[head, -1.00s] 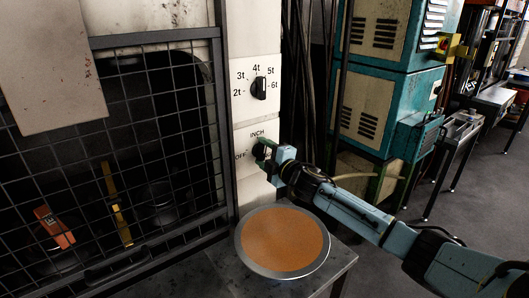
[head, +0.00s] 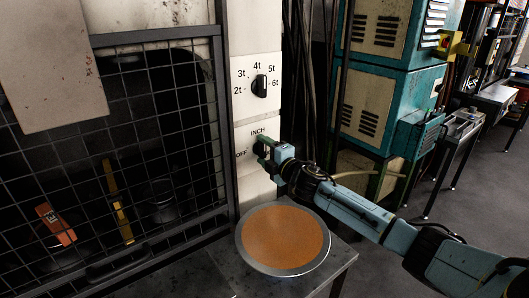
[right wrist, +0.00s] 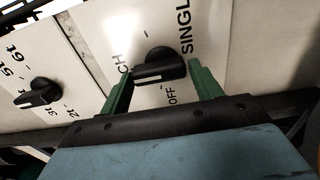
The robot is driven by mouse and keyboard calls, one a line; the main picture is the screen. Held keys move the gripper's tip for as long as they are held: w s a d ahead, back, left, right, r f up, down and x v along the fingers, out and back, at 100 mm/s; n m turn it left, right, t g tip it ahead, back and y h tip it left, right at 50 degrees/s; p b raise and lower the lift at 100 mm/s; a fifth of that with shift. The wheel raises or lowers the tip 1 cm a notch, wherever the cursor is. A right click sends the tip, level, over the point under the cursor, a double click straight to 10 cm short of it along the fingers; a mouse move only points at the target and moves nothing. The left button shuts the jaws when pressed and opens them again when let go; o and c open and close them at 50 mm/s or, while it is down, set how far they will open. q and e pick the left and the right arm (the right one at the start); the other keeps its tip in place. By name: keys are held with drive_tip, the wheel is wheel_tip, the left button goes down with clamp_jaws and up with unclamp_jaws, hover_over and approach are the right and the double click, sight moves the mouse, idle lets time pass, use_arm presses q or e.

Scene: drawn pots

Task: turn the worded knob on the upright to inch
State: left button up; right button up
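The worded knob (right wrist: 160,68) is black with a raised bar, on the pale upright (head: 256,190). In the right wrist view its bar lies along the line between INCH on the left and SINGLE on the right, with OFF below. I cannot clearly tell which end is the pointer. My right gripper (right wrist: 161,76) has its green fingers wide apart, one beyond each end of the bar. Small gaps seem to show. In the head view my right gripper (head: 265,153) covers much of the knob, and INCH and OFF show beside it. My left gripper is not in view.
A tonnage knob (head: 259,86) sits higher on the upright. A mesh guard (head: 150,130) is at its left. A round pan with an orange-brown surface (head: 283,238) rests on the table below my right arm. A teal cabinet (head: 375,90) stands behind.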

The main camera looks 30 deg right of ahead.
drive_tip(key=shift+o, duration=1.2)
drive_tip(key=shift+s, duration=0.1)
drive_tip(key=s+d+b, duration=0.1)
drive_tip(key=s, duration=1.2)
drive_tip(key=shift+s, duration=0.15)
